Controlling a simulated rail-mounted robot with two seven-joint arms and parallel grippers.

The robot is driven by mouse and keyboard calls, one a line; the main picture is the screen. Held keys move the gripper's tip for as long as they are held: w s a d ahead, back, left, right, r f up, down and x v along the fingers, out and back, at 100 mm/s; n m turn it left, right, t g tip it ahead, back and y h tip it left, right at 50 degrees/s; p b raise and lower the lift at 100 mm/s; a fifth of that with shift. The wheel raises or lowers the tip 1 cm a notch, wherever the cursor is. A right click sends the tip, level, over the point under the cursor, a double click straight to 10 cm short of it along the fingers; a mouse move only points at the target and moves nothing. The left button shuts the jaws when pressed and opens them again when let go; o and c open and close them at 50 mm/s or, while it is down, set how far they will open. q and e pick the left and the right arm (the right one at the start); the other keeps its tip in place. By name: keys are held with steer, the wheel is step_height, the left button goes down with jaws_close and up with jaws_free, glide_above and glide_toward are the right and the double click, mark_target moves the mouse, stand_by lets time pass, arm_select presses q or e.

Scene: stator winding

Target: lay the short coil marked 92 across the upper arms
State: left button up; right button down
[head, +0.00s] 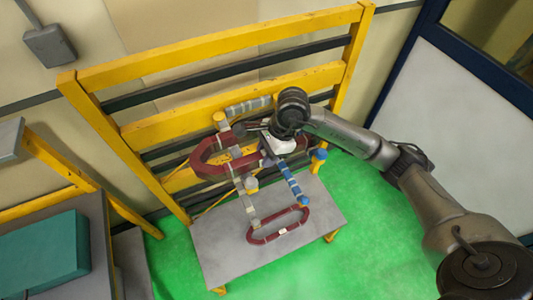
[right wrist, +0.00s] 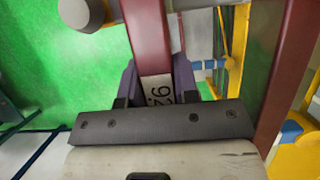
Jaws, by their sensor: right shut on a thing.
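A dark red coil (head: 205,163) is held by my right gripper (head: 268,148), over the wooden stand. In the right wrist view its label reads 92 (right wrist: 160,92), between the shut fingers (right wrist: 157,75). Part of the coil is hidden behind the gripper in the head view. Arms with grey and blue sections stick out from the yellow frame: a grey one with a yellow end (head: 248,106) above, and a blue one (head: 289,180) lower down. Whether the held coil touches any arm cannot be told. My left gripper is not seen.
A second red coil (head: 280,226) with a white label is by the lower arm ends, over the grey platform (head: 228,262). The yellow frame (head: 215,45) stands behind. A teal box (head: 45,252) is at the lower left. Green floor (head: 375,230) is open at right.

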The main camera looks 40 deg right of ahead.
steer(key=c, duration=0.9)
jaws_free()
steer(key=shift+o, duration=0.2)
steer(key=shift+r, duration=0.2)
steer(key=b+v, duration=0.3)
steer(key=v, duration=0.7)
steer(key=shift+d+r, duration=0.2)
steer(key=shift+r, duration=0.05)
steer(key=shift+s+d+r, duration=0.15)
steer(key=shift+d+r, duration=0.05)
steer(key=shift+r, duration=0.4)
